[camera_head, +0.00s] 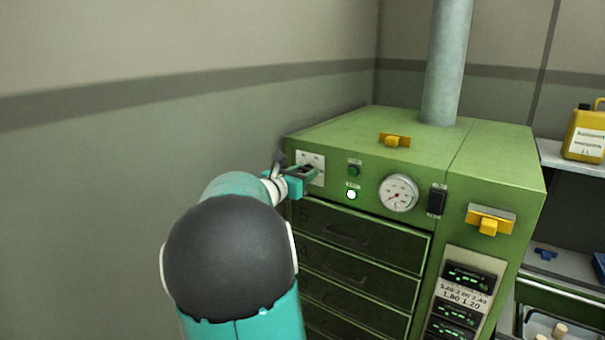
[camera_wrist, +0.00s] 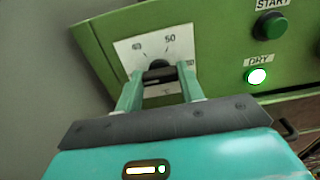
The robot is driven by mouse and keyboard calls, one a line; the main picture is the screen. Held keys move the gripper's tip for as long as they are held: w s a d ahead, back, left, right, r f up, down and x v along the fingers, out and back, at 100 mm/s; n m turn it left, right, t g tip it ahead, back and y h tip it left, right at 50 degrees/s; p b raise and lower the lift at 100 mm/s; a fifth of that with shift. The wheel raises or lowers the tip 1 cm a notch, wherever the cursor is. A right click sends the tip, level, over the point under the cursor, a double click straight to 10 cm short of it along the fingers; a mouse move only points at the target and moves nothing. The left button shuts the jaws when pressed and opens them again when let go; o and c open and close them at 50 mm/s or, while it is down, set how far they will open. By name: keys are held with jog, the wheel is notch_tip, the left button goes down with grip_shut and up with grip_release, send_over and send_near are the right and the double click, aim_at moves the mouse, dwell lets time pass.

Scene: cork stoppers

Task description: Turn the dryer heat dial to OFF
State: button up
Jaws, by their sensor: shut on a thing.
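The green dryer (camera_head: 480,160) stands against the wall in the head view. In the head view my gripper (camera_head: 305,176) is at the panel's upper left and covers most of the dial. The pointer's setting and any OFF mark are hidden.
Right of the dial are the green START button (camera_wrist: 270,26) and the lit DRY lamp (camera_wrist: 257,76). A round gauge (camera_head: 398,193), a black switch (camera_head: 437,201) and yellow clamps (camera_head: 490,220) follow. Drawers (camera_head: 365,234) with handles lie below. The wall is close on the left.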

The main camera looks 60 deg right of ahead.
jog(key=shift+f, duration=0.1)
dwell(0.3)
jog(key=o, duration=1)
jog(key=shift+a, duration=0.15)
jog(key=w+a, duration=0.2)
jog(key=a, duration=1.1)
jog(key=shift+a, duration=0.25)
jog(key=shift+w, duration=0.1)
